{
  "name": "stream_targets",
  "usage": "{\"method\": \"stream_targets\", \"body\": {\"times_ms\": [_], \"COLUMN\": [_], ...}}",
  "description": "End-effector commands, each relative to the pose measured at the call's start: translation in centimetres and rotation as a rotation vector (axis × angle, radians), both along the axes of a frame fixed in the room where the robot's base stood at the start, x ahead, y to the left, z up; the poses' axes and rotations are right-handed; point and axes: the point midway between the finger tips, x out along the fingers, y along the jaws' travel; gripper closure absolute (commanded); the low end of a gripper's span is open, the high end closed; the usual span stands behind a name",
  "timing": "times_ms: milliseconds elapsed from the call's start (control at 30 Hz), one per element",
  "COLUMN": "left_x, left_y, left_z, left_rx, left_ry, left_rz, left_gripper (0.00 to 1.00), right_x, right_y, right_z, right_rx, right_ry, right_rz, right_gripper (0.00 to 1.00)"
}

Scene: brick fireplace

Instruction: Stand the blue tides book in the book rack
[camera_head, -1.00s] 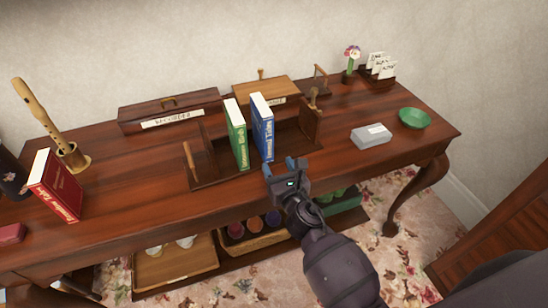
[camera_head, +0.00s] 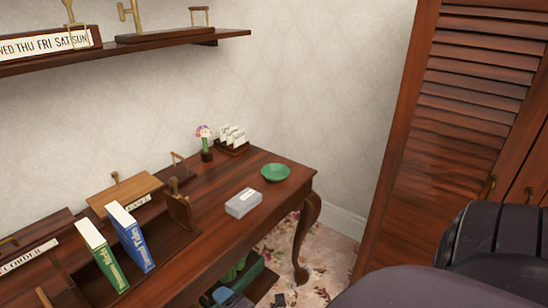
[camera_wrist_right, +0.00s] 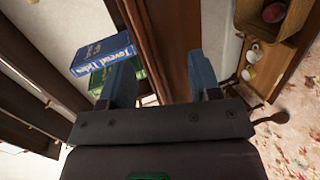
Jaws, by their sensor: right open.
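The blue tides book (camera_head: 134,246) stands upright in the dark wooden book rack (camera_head: 180,212), just right of the green book (camera_head: 104,265). Its white page edges face up and its titled spine faces me. In the right wrist view the blue book (camera_wrist_right: 100,52) shows at the upper left, partly behind one finger. My right gripper (camera_wrist_right: 162,80) is open, with nothing between its fingers. I cannot tell whether that finger touches the book. My left gripper is in neither current view.
A grey box (camera_head: 243,203) and green bowl (camera_head: 275,172) sit on the desk's right part. A flower pot (camera_head: 206,150) and card holder (camera_head: 232,142) stand behind. A shelf (camera_head: 130,45) hangs above. A louvered cabinet (camera_head: 450,130) stands at right.

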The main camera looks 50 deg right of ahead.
Motion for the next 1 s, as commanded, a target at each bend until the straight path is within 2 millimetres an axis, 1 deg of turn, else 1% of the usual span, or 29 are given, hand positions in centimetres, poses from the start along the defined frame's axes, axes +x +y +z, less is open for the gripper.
{"method": "stream_targets", "body": {"times_ms": [33, 200, 300, 400, 500, 600, 667, 1000], "left_x": [0.0, 0.0, 0.0, 0.0, 0.0, 0.0, 0.0, 0.0], "left_y": [0.0, 0.0, 0.0, 0.0, 0.0, 0.0, 0.0, 0.0], "left_z": [0.0, 0.0, 0.0, 0.0, 0.0, 0.0, 0.0, 0.0], "left_rx": [0.0, 0.0, 0.0, 0.0, 0.0, 0.0, 0.0, -0.001], "left_ry": [0.0, 0.0, 0.0, 0.0, 0.0, 0.0, 0.0, 0.0], "left_rz": [0.0, 0.0, 0.0, 0.0, 0.0, 0.0, 0.0, 0.001], "left_gripper": [0.57, 0.57, 0.57, 0.57, 0.57, 0.57, 0.57, 0.57], "right_x": [-1.6, -6.3, -8.8, -10.8, -12.1, -12.8, -12.9, -12.9], "right_y": [-0.6, -1.8, -2.2, -2.4, -2.5, -2.5, -2.5, -2.5], "right_z": [-0.7, -2.5, -3.3, -3.7, -4.0, -4.1, -4.1, -4.2], "right_rx": [0.138, 0.628, 0.883, 1.085, 1.22, 1.291, 1.307, 1.31], "right_ry": [0.028, 0.102, 0.141, 0.169, 0.186, 0.195, 0.197, 0.197], "right_rz": [-0.049, -0.242, -0.361, -0.462, -0.535, -0.575, -0.585, -0.586], "right_gripper": [0.43, 0.43, 0.43, 0.43, 0.43, 0.43, 0.43, 0.43]}}
